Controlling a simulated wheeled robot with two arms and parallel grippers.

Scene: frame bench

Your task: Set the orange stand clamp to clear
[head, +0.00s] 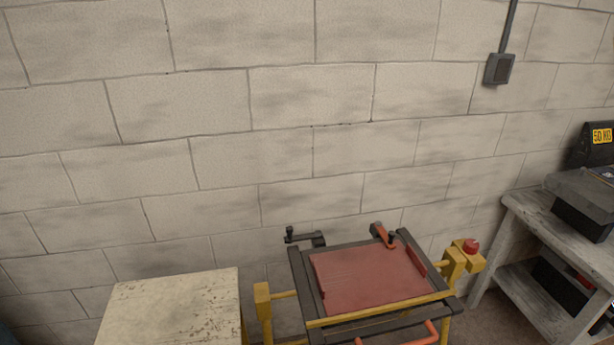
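An orange clamp-like lever (382,236) with a dark knob beside it sits at the back edge of a yellow and dark-grey frame stand (303,280). The lever slants and its near end lies at the rear edge of a flat red panel (365,275) on the stand. I cannot tell whether it presses on the panel or sits clear of it. An orange handle bar (430,333) shows at the front of the stand, partly cut off by the picture's bottom edge. Neither of my grippers is in view.
A dark crank (305,238) sticks out at the stand's back left. A red button (470,246) tops a yellow post at its right. A worn cream table (175,310) stands left. A grey shelf bench (540,225) with dark equipment stands right. A block wall is behind.

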